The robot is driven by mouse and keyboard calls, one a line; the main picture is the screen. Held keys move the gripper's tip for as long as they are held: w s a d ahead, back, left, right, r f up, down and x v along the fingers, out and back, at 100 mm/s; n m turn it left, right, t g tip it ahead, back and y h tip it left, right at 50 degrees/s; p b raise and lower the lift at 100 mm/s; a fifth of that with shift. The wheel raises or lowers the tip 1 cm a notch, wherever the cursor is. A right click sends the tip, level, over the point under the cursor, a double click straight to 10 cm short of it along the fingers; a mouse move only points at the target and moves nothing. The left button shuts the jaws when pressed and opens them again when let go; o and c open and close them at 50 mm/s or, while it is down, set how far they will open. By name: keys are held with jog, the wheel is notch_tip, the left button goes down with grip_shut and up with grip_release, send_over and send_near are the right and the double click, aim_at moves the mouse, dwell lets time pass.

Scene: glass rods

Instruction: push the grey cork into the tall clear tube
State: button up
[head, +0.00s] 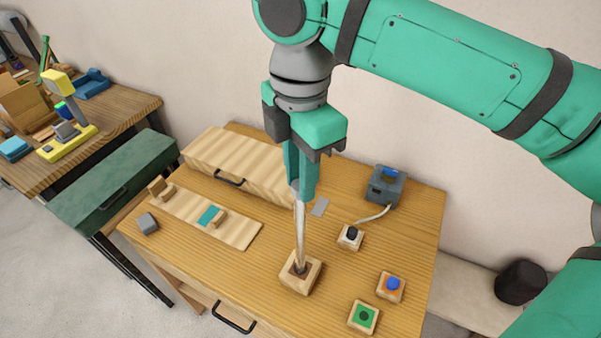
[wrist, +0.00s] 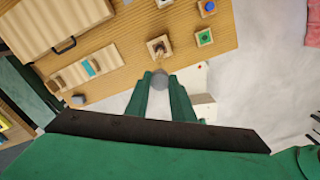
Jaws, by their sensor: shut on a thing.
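The tall clear tube (head: 300,232) stands nearly upright in the dark socket of a small wooden block (head: 312,277) near the table's front. My gripper (head: 299,190) points down, right above the tube, with its fingertips at the tube's top end. It is shut on the grey cork (wrist: 160,76), a grey rounded end between the fingertips in the wrist view. In the head view the fingers mostly hide the cork. I cannot tell whether the cork touches the rim or sits inside it. The wooden block also shows beyond the fingertips in the wrist view (wrist: 154,42).
On the wooden table, a blue-button block (head: 391,287), a green-topped block (head: 364,317) and a black-knobbed block (head: 350,237) stand right of the tube. A grey cube (head: 148,224) and a pale board (head: 237,234) lie left. A slatted wooden box (head: 215,150) stands behind.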

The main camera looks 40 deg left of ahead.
jog(key=shift+f, duration=0.15)
jog(key=o, duration=0.7)
jog(key=shift+r, duration=5.5)
